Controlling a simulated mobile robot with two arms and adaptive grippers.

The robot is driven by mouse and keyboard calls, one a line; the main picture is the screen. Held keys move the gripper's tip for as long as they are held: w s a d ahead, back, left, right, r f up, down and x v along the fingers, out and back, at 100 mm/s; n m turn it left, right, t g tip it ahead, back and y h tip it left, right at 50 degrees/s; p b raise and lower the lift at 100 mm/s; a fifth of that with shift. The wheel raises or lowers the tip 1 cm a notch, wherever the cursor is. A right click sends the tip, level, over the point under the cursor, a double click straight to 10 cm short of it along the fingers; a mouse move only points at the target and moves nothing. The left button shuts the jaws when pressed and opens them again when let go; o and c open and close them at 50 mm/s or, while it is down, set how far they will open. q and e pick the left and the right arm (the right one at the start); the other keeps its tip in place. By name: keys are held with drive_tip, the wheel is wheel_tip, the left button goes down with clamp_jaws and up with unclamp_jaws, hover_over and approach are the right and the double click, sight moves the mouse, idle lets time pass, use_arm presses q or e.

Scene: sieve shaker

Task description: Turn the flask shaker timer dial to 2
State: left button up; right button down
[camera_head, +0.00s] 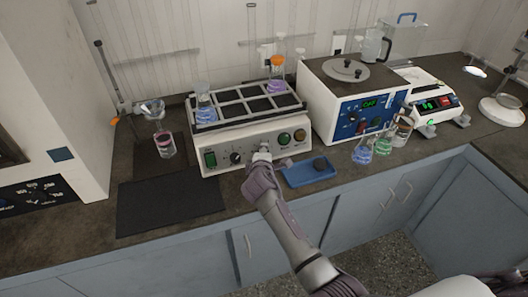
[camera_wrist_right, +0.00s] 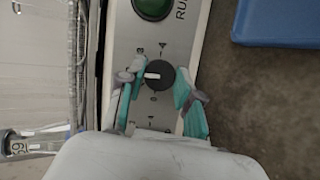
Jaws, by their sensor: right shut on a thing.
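The flask shaker (camera_head: 245,143) is a white box on the counter, with a flask tray on top. The timer dial (camera_wrist_right: 158,74) is a black knob with a white pointer, seen in the right wrist view. My right gripper (camera_wrist_right: 160,83) is shut on the dial, with a teal finger pad on either side. In the head view my right gripper (camera_head: 262,157) is at the shaker's front panel and hides the dial. My left gripper is not in view.
Another black knob (camera_head: 235,157), a green switch (camera_head: 210,159) and round green (camera_head: 284,138) and orange (camera_head: 299,135) buttons are on the panel. A blue tray (camera_head: 307,176) sits just right of my gripper. Flasks (camera_head: 363,152) stand farther right. A dark mat (camera_head: 170,205) lies at left.

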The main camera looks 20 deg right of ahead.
drive_tip(key=shift+f, duration=0.1)
idle(0.3)
drive_tip(key=c, duration=0.8)
unclamp_jaws()
drive_tip(key=v, duration=1.2)
